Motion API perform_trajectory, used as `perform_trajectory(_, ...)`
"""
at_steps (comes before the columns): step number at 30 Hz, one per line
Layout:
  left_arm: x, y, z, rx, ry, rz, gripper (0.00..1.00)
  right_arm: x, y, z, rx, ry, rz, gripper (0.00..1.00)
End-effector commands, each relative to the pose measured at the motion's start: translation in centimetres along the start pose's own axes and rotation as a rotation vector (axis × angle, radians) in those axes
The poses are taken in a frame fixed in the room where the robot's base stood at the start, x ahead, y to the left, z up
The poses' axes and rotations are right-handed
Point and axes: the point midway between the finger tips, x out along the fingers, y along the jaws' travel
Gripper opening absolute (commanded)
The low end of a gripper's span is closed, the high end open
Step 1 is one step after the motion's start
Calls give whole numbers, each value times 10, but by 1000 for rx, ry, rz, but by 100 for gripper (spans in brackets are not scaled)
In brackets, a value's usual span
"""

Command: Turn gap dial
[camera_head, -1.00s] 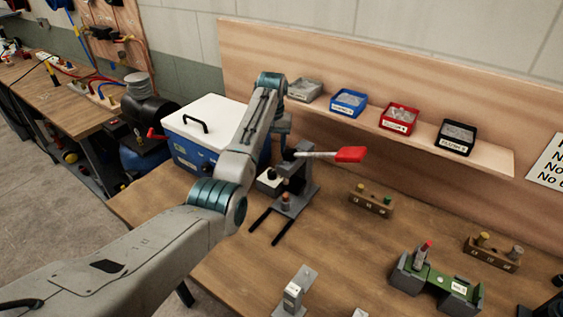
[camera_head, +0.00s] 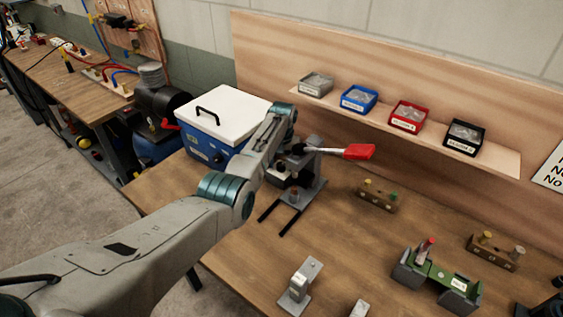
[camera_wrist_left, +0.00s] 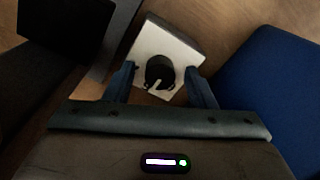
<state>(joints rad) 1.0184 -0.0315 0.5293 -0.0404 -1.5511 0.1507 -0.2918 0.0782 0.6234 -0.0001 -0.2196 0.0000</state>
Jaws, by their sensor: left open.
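The gap dial (camera_wrist_left: 160,72) is a round black knob with a pale pointer on a white block (camera_wrist_left: 178,47), seen in the left wrist view. My left gripper (camera_wrist_left: 160,76) is open, with one dark blue finger on each side of the dial. Whether either finger touches the knob I cannot tell. In the head view the block is at the left foot of a grey press (camera_head: 312,178) with a red-handled lever (camera_head: 358,152). My left arm hides much of the dial and gripper there. My right gripper is not in view.
A blue cooler with a white lid (camera_head: 228,117) stands close behind my left arm. A wooden peg block (camera_head: 377,195), a green fixture (camera_head: 440,277) and a grey stand (camera_head: 301,284) are on the bench. Small bins line the shelf (camera_head: 430,145) above.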

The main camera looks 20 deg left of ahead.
Motion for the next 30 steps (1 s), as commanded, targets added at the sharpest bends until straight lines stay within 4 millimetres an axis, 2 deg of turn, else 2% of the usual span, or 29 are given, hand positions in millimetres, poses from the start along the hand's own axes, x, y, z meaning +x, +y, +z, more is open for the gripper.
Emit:
perform_trajectory(3, 0, 0, 0, 0, 0, 0, 50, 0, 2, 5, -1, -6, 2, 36)
perform_trajectory(10, 0, 0, 0, 0, 0, 0, 6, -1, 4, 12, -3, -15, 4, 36)
perform_trajectory(20, -1, 0, 0, 39, 0, 0, 6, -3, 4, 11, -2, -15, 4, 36)
perform_trajectory(30, -2, 0, 0, 261, 5, 0, 6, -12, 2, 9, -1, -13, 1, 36)
